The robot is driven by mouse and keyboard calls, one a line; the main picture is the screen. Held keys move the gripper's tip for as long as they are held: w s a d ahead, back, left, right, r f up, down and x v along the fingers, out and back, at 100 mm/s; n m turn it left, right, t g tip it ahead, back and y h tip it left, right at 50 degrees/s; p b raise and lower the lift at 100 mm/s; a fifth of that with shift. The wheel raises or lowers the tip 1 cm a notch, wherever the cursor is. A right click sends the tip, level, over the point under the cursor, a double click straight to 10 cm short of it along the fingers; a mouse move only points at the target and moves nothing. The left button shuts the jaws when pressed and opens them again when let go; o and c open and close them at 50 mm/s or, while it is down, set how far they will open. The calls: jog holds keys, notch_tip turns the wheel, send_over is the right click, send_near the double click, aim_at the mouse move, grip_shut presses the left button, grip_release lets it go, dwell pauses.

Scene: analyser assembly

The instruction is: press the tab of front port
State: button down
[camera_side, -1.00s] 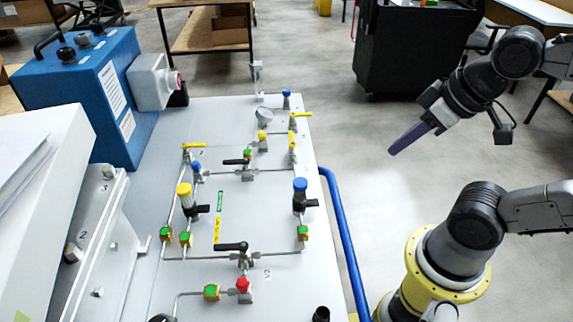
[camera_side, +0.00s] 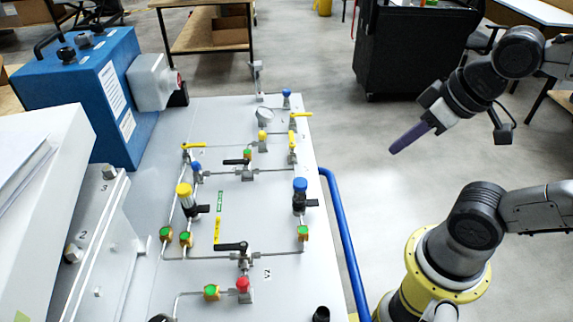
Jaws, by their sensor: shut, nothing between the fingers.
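My gripper (camera_side: 393,150) is at the upper right, with its purple fingers shut and nothing between them. It points down and to the left, in the air over the floor, to the right of the panel and apart from it. The light grey panel (camera_side: 250,285) carries thin metal tubing with valves and fittings. Several green-faced fittings sit on the tubing, among them one at the front (camera_side: 211,292) beside a red-capped fitting (camera_side: 242,284). I cannot tell which part is the front port or its tab.
A blue tube (camera_side: 345,240) runs along the panel's right edge. A blue box (camera_side: 85,90) with a grey housing (camera_side: 152,80) stands at the back left. Blue-capped (camera_side: 300,186) and yellow-capped (camera_side: 184,190) valves rise from the panel. The space between gripper and panel is clear.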

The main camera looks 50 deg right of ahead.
dwell(0.5)
jog(key=n+t, duration=0.4)
jog(key=n, duration=0.4)
send_over(317, 204)
notch_tip(317, 204, down, 12)
jog(key=shift+f+h, duration=0.1)
jog(key=shift+h, duration=0.2)
jog(key=shift+f, duration=4.4)
